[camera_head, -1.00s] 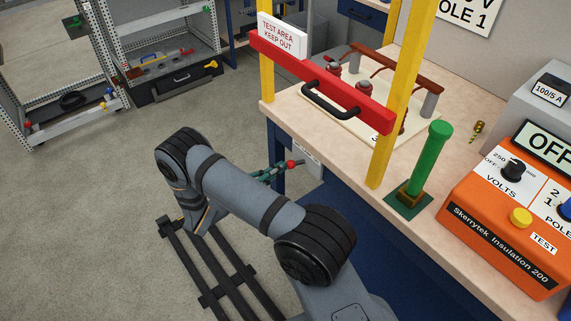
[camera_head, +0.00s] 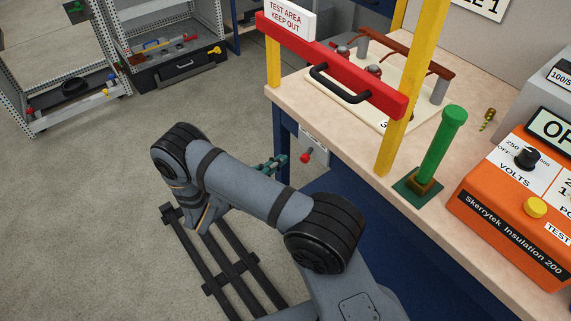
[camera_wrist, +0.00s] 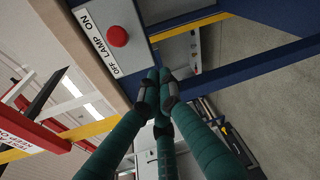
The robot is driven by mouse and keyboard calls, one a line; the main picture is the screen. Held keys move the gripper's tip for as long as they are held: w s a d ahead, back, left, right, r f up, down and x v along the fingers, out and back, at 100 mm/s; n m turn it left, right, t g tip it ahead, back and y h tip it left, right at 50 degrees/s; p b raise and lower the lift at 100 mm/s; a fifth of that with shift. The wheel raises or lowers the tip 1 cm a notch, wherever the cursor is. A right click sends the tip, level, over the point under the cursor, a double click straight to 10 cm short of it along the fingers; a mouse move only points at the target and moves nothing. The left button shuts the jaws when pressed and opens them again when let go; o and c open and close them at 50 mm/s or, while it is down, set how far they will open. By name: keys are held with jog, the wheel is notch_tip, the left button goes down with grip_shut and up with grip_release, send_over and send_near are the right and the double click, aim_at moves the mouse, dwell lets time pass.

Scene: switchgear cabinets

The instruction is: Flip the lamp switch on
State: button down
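The lamp switch is a grey box with a red ball-ended knob (camera_wrist: 117,36) beside the label "OFF LAMP ON" (camera_wrist: 99,43) in the wrist view. It is mounted under the bench edge, and its red knob (camera_head: 305,157) shows in the head view too. Which way the knob leans is not clear. My gripper (camera_wrist: 160,82) has dark green fingers with their tips drawn together and nothing visible between them. In the wrist view the tips appear below and right of the knob, apart from it. In the head view my gripper (camera_head: 272,165) is just left of the knob.
The bench (camera_head: 350,140) carries a red barrier bar (camera_head: 335,75) on yellow posts, a green post (camera_head: 440,145) and an orange tester (camera_head: 520,210). A blue bench leg (camera_head: 285,145) stands close to my gripper. Open floor lies to the left.

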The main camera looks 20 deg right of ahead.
jog(key=s+a+r, duration=0.1)
jog(key=s+a, duration=0.3)
jog(key=s, duration=0.4)
jog(key=shift+s+a, duration=0.25)
jog(key=shift+a, duration=0.15)
jog(key=shift+r, duration=0.1)
